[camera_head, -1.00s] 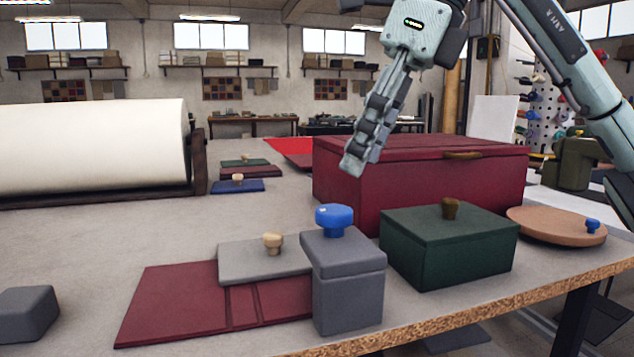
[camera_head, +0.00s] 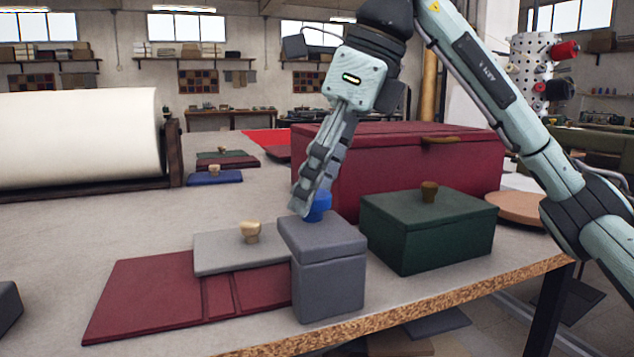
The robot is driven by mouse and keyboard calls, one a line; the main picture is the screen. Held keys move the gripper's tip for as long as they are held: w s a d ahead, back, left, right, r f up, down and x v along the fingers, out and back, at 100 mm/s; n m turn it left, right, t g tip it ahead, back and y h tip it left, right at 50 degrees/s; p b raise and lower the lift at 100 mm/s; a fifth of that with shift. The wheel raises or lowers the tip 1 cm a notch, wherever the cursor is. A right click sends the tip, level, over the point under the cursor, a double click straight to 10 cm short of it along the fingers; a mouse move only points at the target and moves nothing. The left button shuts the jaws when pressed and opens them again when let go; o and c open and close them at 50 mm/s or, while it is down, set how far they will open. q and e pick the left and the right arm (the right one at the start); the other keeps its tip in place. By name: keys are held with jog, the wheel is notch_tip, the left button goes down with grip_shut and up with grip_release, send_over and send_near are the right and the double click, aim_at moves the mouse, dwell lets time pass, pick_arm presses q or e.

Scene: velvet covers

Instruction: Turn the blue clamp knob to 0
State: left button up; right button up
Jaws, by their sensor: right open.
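The blue clamp knob (camera_head: 319,207) stands on top of a grey two-part block (camera_head: 325,262) near the front of the table. My right gripper (camera_head: 305,208) comes down from above, with its fingers at the knob and covering its left and upper part. The gripper is open. Whether the fingers touch the knob cannot be told, and no scale or number shows on it. My left gripper is not in view.
A dark green box (camera_head: 430,235) with a brown knob stands right of the block. A large dark red box (camera_head: 400,170) is behind. A grey slab (camera_head: 240,256) with a wooden knob lies on a red folder (camera_head: 140,300) at left. The table's front edge is close.

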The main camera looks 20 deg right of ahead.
jog(key=shift+c, duration=0.6)
jog(key=c, duration=1)
